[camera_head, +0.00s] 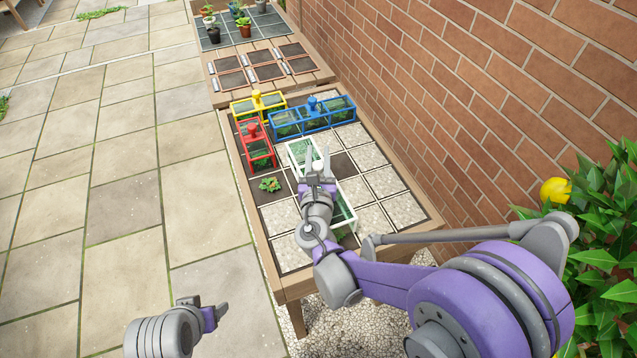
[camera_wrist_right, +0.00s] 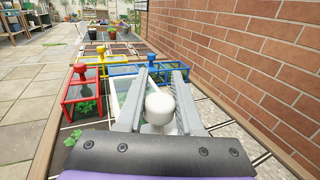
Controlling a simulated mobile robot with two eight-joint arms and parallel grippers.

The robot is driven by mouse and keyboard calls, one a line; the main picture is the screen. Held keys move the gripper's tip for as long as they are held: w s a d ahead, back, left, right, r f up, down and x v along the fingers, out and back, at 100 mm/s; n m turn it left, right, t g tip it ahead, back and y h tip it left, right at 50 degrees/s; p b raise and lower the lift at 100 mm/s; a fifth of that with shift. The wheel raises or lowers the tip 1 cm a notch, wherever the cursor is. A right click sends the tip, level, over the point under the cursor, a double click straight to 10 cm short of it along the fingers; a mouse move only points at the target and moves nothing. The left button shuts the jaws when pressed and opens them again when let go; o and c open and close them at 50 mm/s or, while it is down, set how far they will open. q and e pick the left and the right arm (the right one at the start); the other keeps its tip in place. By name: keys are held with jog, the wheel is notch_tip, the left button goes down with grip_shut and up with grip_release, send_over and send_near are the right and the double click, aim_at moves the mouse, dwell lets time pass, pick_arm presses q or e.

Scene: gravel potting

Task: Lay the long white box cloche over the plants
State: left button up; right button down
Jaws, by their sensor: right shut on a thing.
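The long white box cloche (camera_head: 300,151) has clear panes, and green shows through its far end. It lies lengthwise below my right gripper (camera_head: 318,165), which hides its middle. In the right wrist view the gripper (camera_wrist_right: 160,85) is shut on the cloche's white knob (camera_wrist_right: 160,106). I cannot tell whether the cloche touches the tiles. An uncovered green plant (camera_head: 270,184) stands on a dark tile left of it, and also shows in the wrist view (camera_wrist_right: 74,136). My left gripper (camera_head: 213,312) is open and empty over the paving, low in the head view.
A red cloche (camera_head: 257,148), a yellow cloche (camera_head: 258,103) and a blue cloche (camera_head: 311,118) stand close beyond the white one. Pale gravel tiles (camera_head: 384,181) lie to its right. A brick wall (camera_head: 480,110) runs along the right side. Potted plants (camera_head: 244,26) stand farther back.

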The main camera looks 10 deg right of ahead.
aim_at(344, 220)
jog(key=shift+f, duration=0.95)
jog(key=shift+s+f+b, duration=0.1)
jog(key=shift+f+b, duration=0.35)
jog(key=shift+f, duration=1.5)
jog(key=shift+f, duration=0.15)
jog(key=c, duration=0.6)
grip_release()
jog(key=shift+o, duration=0.2)
jog(key=shift+r, duration=0.25)
jog(key=b+v, duration=0.1)
jog(key=v, duration=1.1)
jog(key=shift+f, duration=0.1)
